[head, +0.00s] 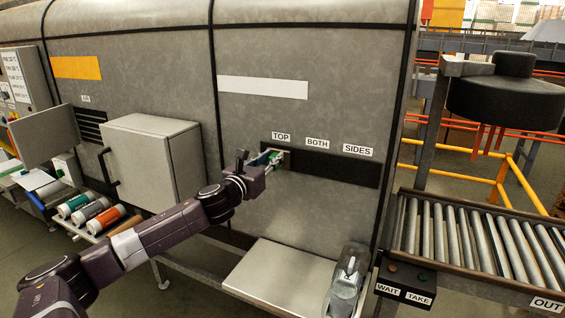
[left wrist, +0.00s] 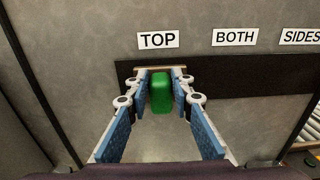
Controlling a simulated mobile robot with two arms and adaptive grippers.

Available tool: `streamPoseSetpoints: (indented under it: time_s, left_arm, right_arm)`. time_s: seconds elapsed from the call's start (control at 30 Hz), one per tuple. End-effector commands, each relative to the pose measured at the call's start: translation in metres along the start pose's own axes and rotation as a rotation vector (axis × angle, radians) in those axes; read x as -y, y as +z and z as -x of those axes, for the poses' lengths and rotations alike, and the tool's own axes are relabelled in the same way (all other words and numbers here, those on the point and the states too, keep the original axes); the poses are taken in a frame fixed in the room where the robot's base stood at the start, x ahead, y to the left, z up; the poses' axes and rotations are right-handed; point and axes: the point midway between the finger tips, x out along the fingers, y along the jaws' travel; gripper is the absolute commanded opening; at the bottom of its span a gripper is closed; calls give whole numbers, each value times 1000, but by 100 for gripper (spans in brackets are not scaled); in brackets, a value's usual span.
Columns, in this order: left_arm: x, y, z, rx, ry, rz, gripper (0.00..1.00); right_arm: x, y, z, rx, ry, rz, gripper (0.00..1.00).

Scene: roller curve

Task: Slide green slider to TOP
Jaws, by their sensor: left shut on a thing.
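The green slider (left wrist: 161,92) sits in the dark horizontal slot of the grey machine, below the TOP label (left wrist: 158,40). In the head view the slider (head: 275,160) shows only partly, beneath the TOP label (head: 281,137). My left gripper (left wrist: 160,82) has its blue-padded fingers on either side of the slider, at the slot's left end. It is shut on the slider. In the head view my left gripper (head: 270,158) reaches the slot from the left and hides part of the slider. My right gripper is in neither view.
The dark slot (head: 340,168) runs right under the BOTH (head: 317,143) and SIDES (head: 357,150) labels and is empty there. A roller conveyor (head: 480,240) and a WAIT/TAKE box (head: 405,281) are at right.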

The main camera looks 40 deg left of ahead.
Motion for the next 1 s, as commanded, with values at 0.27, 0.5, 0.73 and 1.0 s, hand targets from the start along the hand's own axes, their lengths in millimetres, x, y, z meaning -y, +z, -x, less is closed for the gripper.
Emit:
streamPoseSetpoints:
  time_s: [0.27, 0.5, 0.73, 1.0]
  left_arm:
    - [-6, 1, -1, 0, 10, -1, 0]
    - [-6, 1, -1, 0, 9, -1, 39]
    - [-4, 0, 0, 0, 6, 0, 39]
    - [-5, -2, 10, -4, 6, -2, 39]
  right_arm:
    - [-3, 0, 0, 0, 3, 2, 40]
    - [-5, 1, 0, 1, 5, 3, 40]
    - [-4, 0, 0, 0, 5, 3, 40]
    - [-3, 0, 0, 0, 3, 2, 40]
